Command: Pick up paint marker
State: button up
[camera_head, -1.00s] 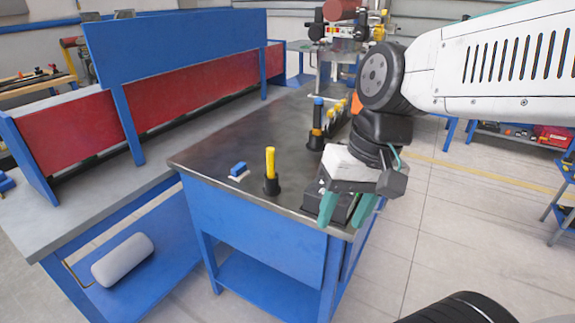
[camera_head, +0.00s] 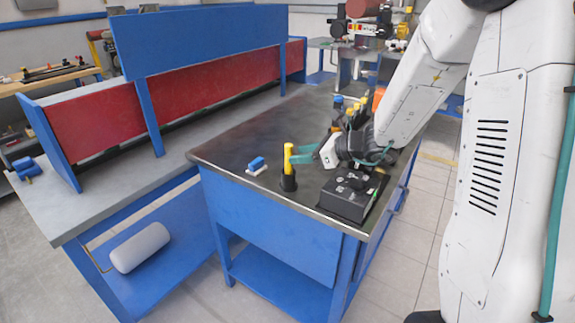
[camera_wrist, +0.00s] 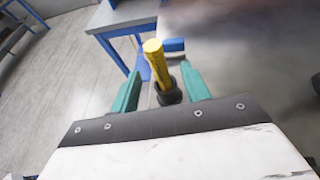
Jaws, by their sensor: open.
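The paint marker (camera_head: 288,157) is yellow and stands upright in a small black holder (camera_head: 288,181) near the front edge of the dark bench top. My gripper (camera_head: 298,154) is horizontal and points left at the marker, with its teal fingers at the marker's upper part. In the wrist view the yellow marker (camera_wrist: 155,62) rises between the two open teal fingers (camera_wrist: 158,88), with a visible gap on each side. The black holder (camera_wrist: 170,92) shows below it. In the head view the far finger is partly hidden.
A black box (camera_head: 350,196) sits right of the marker, below my wrist. A blue block (camera_head: 257,164) on a white piece lies to the left. Several dark and yellow items stand behind my arm. The bench top (camera_head: 235,148) is clear at the back left.

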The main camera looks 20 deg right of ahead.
aim_at(289, 166)
jog(key=x, duration=0.6)
jog(key=shift+w+a+f, duration=0.1)
jog(key=shift+a+f, duration=0.05)
jog(key=shift+a, duration=0.05)
grip_shut()
